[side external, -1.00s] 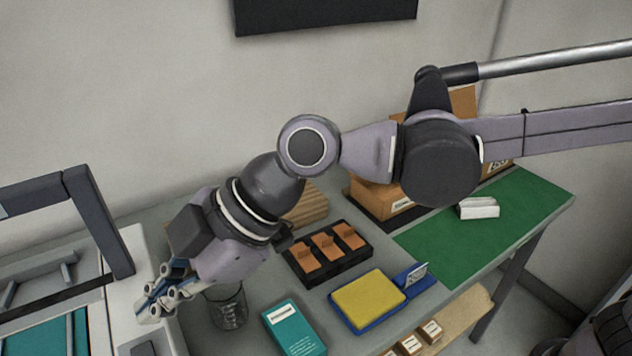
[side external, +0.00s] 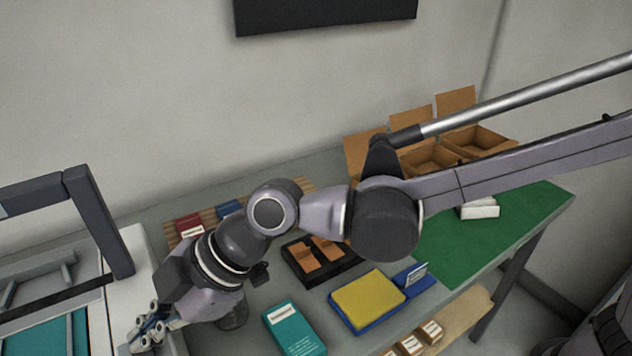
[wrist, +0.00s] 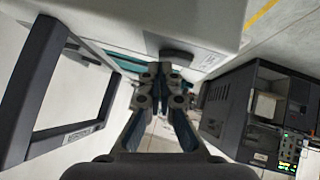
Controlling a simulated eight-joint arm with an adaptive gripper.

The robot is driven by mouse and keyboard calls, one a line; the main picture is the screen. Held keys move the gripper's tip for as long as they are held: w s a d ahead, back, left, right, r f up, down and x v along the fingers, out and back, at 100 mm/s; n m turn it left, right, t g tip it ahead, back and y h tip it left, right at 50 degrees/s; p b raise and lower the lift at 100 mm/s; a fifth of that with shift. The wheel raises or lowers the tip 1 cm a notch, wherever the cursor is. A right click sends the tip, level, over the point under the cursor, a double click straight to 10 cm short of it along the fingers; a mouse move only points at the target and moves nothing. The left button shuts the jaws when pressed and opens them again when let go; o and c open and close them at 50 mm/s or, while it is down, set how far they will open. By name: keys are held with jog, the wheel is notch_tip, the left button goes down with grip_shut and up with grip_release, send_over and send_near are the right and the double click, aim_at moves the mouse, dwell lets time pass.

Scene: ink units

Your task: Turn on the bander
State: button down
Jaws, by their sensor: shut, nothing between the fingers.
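The machine with a white body (side external: 128,262) and a dark arch (side external: 95,215), which looks like the bander, stands at the left in the side view. In the wrist view its white body (wrist: 215,22) fills the top and its arch (wrist: 35,85) is at the left. My gripper (side external: 143,340) is shut and empty, over the machine's right front part. In the wrist view my gripper (wrist: 163,76) points at a dark oval part (wrist: 177,58) on the white body. I cannot tell whether the fingertips touch it. No power state is readable.
A dark unit with green lights (wrist: 255,115) stands at the right in the wrist view. In the side view, a teal box (side external: 295,328), a yellow-topped blue tray (side external: 366,300) and a black tray (side external: 345,272) lie on the table.

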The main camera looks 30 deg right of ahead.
jog(key=shift+w+f, duration=0.2)
jog(key=shift+f, duration=0.05)
jog(key=shift+s, duration=0.2)
jog(key=shift+s+r, duration=0.2)
jog(key=shift+s, duration=0.45)
jog(key=shift+r, duration=0.1)
jog(key=shift+r, duration=0.3)
jog(key=r, duration=0.3)
jog(key=shift+d+r, duration=0.2)
jog(key=shift+r, duration=0.2)
jog(key=w+v, duration=0.1)
jog(key=v, duration=0.8)
jog(key=shift+w+d+r, duration=0.15)
jog(key=shift+w+d, duration=0.05)
jog(key=shift+w, duration=0.15)
